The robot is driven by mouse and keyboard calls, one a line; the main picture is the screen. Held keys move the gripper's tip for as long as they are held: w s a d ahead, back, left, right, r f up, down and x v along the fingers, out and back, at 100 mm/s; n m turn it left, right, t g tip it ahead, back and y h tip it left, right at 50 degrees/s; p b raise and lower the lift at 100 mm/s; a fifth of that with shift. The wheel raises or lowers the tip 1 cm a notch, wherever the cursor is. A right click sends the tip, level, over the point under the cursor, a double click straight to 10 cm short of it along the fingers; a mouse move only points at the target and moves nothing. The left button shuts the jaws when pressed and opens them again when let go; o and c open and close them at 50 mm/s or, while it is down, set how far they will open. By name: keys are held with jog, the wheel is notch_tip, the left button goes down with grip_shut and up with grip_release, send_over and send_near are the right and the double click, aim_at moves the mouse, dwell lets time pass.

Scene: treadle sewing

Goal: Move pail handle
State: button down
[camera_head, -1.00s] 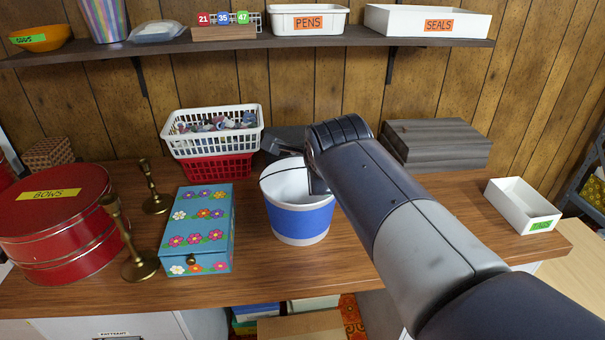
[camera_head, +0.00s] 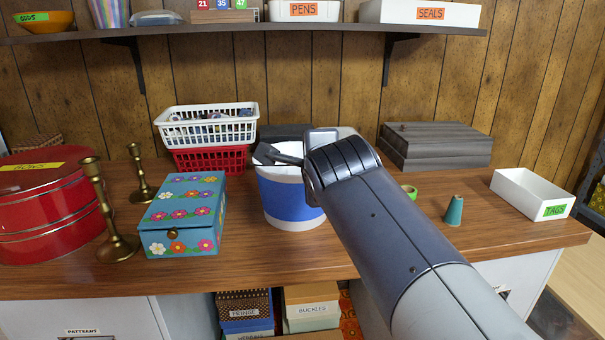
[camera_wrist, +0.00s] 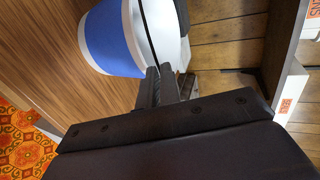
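The pail (camera_head: 290,198) is white with a wide blue band and stands upright on the wooden table. My gripper (camera_head: 268,153) is over its rim in the head view, and the arm covers the pail's right side. In the wrist view the pail (camera_wrist: 112,42) is at the top, and its thin dark handle (camera_wrist: 146,30) runs down to my gripper's fingertips (camera_wrist: 158,70). The fingers look close together at the handle's lower visible end. I cannot tell whether they are closed on it. The handle cannot be made out in the head view.
A flowered blue box (camera_head: 182,217), brass candlesticks (camera_head: 113,240) and a red tin (camera_head: 40,210) stand left. Baskets (camera_head: 207,130) and a grey case (camera_head: 435,146) are behind. A green spool (camera_head: 453,211) and a white tags tray (camera_head: 530,192) are right. A shelf (camera_head: 250,30) hangs above.

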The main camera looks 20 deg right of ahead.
jog(key=shift+s+f+b, duration=0.15)
jog(key=shift+f+b, duration=0.5)
jog(key=c, duration=1.6)
grip_release()
jog(key=shift+s, duration=0.1)
